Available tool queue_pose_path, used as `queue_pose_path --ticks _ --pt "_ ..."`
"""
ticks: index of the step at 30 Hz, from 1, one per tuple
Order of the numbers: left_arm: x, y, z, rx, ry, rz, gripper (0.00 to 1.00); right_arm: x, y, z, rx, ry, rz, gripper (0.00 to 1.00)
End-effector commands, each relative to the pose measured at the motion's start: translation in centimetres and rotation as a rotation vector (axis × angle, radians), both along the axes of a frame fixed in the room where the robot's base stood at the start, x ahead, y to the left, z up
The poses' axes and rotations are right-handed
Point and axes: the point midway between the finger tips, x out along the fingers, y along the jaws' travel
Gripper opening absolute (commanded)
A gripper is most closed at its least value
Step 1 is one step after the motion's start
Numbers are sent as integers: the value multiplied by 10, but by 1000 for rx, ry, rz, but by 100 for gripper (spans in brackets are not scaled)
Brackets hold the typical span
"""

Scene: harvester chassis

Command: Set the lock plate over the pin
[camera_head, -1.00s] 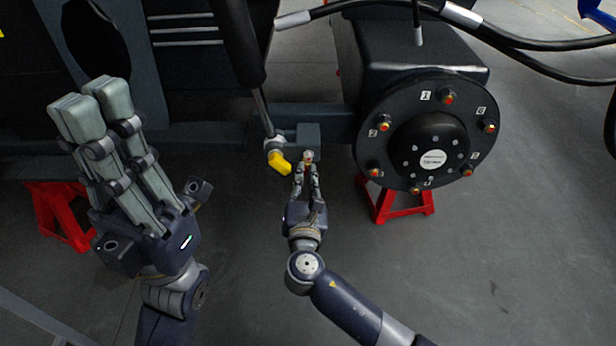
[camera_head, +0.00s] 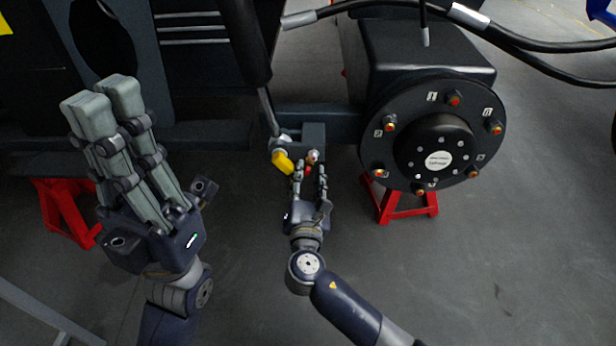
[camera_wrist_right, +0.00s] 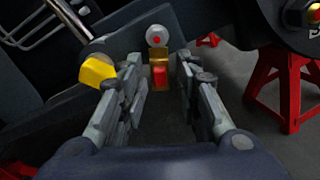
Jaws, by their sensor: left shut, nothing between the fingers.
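A brass-coloured plate with a red tab (camera_wrist_right: 160,76), which looks like the lock plate, sits just below a round silver pin end with a red centre (camera_wrist_right: 156,36) on the dark bracket. Whether the plate is around the pin or only against it, I cannot tell. My right gripper (camera_wrist_right: 160,72) is open, with its fingers apart on either side of the plate and a gap to each. In the head view the right gripper (camera_head: 310,172) is just below the pin end (camera_head: 313,156). My left gripper (camera_head: 104,92) is shut and empty, raised at the left.
A yellow piece (camera_head: 283,161) at the cylinder rod's lower end hangs close left of my right fingers. A black wheel hub (camera_head: 405,150) with several studs is to the right. Red stands (camera_head: 402,204) are on the floor. The floor at lower right is clear.

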Motion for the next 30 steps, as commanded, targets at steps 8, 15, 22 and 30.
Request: queue_pose_path --ticks 8,15,22,30 --pt "0 0 0 -4 2 -1 0 -36 0 -2 1 2 2 32" --pt "0 0 -1 -4 4 -1 0 -69 0 -1 1 3 1 32" --pt "0 0 -1 -4 4 -1 0 -79 0 -1 0 1 -1 32" --pt "0 0 -1 -8 5 -7 16 -78 0 0 6 1 2 32"
